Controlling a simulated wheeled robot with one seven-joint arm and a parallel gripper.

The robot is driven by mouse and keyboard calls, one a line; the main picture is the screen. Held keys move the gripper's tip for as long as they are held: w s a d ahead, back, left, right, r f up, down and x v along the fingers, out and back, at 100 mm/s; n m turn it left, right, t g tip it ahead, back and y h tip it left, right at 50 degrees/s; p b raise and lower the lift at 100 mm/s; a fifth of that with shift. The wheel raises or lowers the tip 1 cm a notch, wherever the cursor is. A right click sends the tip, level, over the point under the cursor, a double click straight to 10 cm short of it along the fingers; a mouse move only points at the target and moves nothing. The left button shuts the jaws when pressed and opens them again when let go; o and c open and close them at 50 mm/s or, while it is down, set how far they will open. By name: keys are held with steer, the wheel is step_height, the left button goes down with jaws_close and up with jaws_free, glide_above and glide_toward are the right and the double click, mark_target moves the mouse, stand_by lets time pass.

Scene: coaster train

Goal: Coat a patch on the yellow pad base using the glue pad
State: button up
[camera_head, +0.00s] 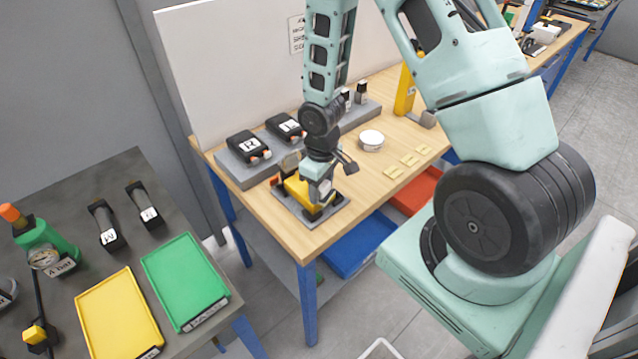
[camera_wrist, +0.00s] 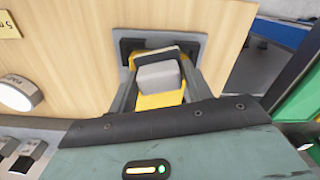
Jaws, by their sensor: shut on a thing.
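A yellow piece (camera_head: 296,189) with dark parts at its sides sits on a grey plate (camera_head: 290,206) at the table's near left corner. My gripper (camera_head: 319,186) reaches down over it. In the wrist view, my gripper (camera_wrist: 160,85) is shut on a light grey block (camera_wrist: 158,75), with yellow (camera_wrist: 160,100) showing just below it. I cannot tell whether the block touches the yellow piece. A white round pad (camera_head: 371,138) with a label on its side stands right of my gripper; it also shows in the wrist view (camera_wrist: 17,93). Small flat yellow pieces (camera_head: 393,172) lie farther right.
Black labelled parts (camera_head: 248,147) stand on a grey rack (camera_head: 240,174) behind my gripper. A white board (camera_head: 225,70) closes the table's back. A blue bin (camera_head: 360,245) sits below. A dark table at left holds green (camera_head: 185,280) and yellow (camera_head: 118,315) trays.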

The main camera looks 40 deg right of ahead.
steer(key=shift+w+a+f+p, duration=0.15)
steer(key=shift+w+p, duration=0.4)
steer(key=shift+w, duration=1.5)
steer(key=shift+w+p, duration=0.45)
steer(key=shift+w, duration=1.55)
steer(key=shift+r, duration=0.25)
steer(key=shift+s+b, duration=0.55)
steer(key=shift+s, duration=3.45)
step_height(320, 180, up, 6)
steer(key=p, duration=0.5)
